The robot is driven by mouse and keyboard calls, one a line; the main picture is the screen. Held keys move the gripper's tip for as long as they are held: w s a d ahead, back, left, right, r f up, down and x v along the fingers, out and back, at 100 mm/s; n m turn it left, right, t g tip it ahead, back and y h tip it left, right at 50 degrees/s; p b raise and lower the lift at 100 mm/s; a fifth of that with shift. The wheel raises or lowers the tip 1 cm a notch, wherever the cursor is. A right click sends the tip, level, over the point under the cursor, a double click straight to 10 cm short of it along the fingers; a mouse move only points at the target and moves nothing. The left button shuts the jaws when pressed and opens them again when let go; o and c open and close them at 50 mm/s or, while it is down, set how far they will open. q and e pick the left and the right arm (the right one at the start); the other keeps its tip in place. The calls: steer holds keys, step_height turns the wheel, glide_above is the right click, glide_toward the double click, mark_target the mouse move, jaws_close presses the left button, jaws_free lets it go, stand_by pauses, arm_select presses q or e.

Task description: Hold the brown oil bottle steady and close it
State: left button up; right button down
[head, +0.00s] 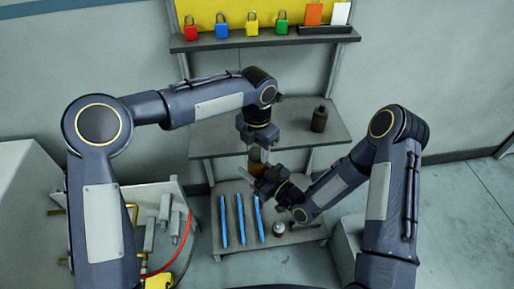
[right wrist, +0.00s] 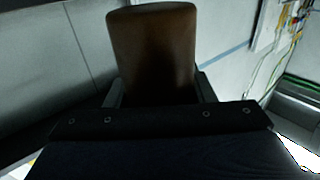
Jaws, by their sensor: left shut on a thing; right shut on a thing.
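The brown oil bottle (head: 256,156) shows in the head view between my two grippers, in front of the middle shelf. My right gripper (head: 262,178) is shut on its body. In the right wrist view the brown bottle (right wrist: 152,50) fills the space between the two fingers, and no neck or opening shows there. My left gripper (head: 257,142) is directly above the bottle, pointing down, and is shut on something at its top. That thing and the bottle's mouth are hidden, so I cannot tell whether a cap touches the neck.
Another dark bottle (head: 319,119) stands on the middle shelf (head: 295,118). Several padlocks (head: 222,27) stand on the top shelf. The lower shelf (head: 300,238) bears blue strips (head: 241,218) and a small capped jar (head: 278,229). A red cable (head: 185,243) is at lower left.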

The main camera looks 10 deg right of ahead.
arm_select(q)
steer(key=o, duration=0.9)
steer(key=shift+o, duration=0.2)
steer(key=shift+r, duration=2.3)
steer(key=shift+c, duration=0.4)
